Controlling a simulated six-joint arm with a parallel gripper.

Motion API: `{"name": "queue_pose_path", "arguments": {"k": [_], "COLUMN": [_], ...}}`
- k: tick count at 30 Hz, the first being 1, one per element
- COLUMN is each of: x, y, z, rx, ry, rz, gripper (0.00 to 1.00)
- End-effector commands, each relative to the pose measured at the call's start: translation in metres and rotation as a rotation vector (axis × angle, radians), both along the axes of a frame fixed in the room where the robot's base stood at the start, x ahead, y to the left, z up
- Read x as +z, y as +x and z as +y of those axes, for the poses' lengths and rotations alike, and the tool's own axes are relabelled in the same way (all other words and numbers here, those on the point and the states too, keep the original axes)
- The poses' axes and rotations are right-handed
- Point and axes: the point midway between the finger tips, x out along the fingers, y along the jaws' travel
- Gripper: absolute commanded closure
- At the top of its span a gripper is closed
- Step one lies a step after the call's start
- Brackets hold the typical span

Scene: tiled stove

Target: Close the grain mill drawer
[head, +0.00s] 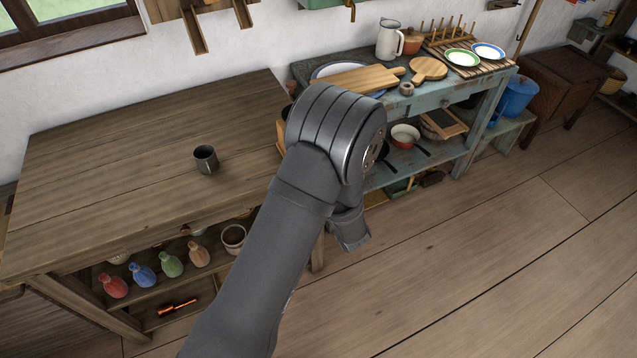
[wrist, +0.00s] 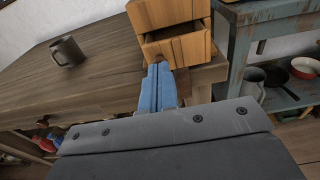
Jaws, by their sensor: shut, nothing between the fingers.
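The grain mill (wrist: 165,12) is a light wooden box at the right end of the long table. Its drawer (wrist: 188,48) is pulled out, with a strip of its dark inside showing above the front board. In the head view my arm hides most of the mill, and only a sliver of light wood (head: 281,137) shows. My gripper (wrist: 158,70) has its blue fingers together and empty. The fingertips are just in front of the lower part of the drawer front; I cannot tell whether they touch it. The fingers are hidden in the head view.
A dark mug (head: 205,159) stands on the wooden table (head: 110,130), left of the mill. The tabletop around it is clear. A blue-green bench (head: 450,95) with boards, plates and a jug stands to the right. Coloured bottles (head: 171,264) stand on the shelf below the table.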

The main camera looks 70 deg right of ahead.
Motion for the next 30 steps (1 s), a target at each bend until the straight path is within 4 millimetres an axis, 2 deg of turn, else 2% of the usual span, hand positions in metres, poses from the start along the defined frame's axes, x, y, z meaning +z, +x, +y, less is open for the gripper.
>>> {"name": "queue_pose_path", "arguments": {"k": [10,19,30], "x": [0.000,0.000,0.002], "y": [0.003,0.030,0.031], "z": [-0.002,-0.030,-0.031], "rx": [0.001,0.002,0.003], "ry": [0.000,-0.001,-0.005], "rz": [0.000,0.000,0.000], "gripper": [1.00,1.00,1.00]}}
